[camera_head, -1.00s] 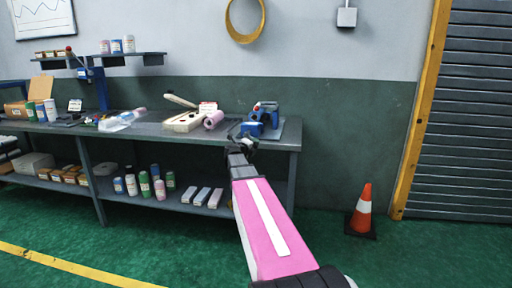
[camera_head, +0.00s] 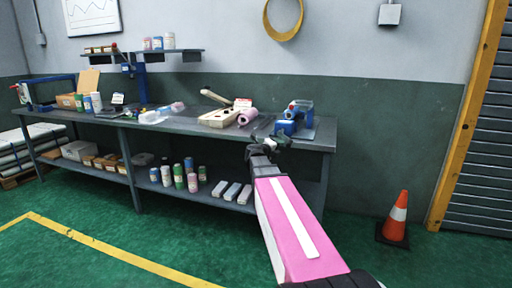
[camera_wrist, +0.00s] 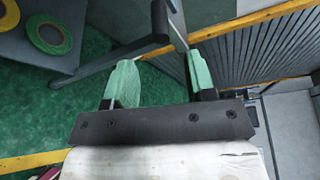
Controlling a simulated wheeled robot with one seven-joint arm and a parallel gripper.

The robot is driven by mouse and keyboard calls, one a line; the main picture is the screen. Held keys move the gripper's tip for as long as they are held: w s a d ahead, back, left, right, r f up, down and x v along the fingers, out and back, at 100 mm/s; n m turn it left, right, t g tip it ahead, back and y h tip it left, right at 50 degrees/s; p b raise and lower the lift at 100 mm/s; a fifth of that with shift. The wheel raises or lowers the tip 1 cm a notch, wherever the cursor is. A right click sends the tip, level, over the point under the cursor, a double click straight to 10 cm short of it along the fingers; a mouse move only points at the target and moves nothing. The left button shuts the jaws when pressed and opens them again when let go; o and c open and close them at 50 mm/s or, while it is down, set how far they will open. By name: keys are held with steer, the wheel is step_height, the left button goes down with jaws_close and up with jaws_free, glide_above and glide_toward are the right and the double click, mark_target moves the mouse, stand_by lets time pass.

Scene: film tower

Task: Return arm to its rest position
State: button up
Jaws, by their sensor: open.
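My arm, with a pink and white link, reaches forward toward the workbench (camera_head: 180,124) in the head view. My gripper (camera_head: 270,143) is at the arm's far end, in front of the bench's right part, small and partly hidden by my own wrist. In the wrist view my gripper (camera_wrist: 160,78) shows two green fingers spread well apart with nothing between them. A dark bar-like part crosses the view just beyond the fingers; I cannot tell what it belongs to.
A blue device (camera_head: 295,117) stands on the bench's right end, close to my gripper. An orange cone (camera_head: 397,217) stands on the floor at right, near the shutter (camera_head: 482,150). Tape rolls (camera_wrist: 48,34) show at the wrist view's upper left. The green floor at left is open.

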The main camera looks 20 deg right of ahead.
steer(key=s+a+f+n+t+y, duration=0.1)
steer(key=a+f+n+t+y, duration=0.1)
steer(key=a+f+n+y, duration=0.6)
steer(key=a+f+n+t+y, duration=0.35)
steer(key=a+n+y, duration=0.35)
steer(key=a+n, duration=0.55)
steer(key=s+a+f+n+g+y, duration=0.2)
steer(key=s+a+f+n+g, duration=0.1)
steer(key=s+f+n+g, duration=0.8)
steer(key=s+d+f+g+h, duration=0.1)
steer(key=s+f+g, duration=0.1)
steer(key=s+f, duration=0.2)
steer(key=s+d+f+n+g+h, duration=0.1)
steer(key=s+f, duration=0.3)
steer(key=s, duration=0.5)
steer(key=shift+d+g+h, duration=0.55)
steer(key=shift+d+h, duration=0.15)
steer(key=shift+d, duration=0.05)
steer(key=shift+w, duration=0.1)
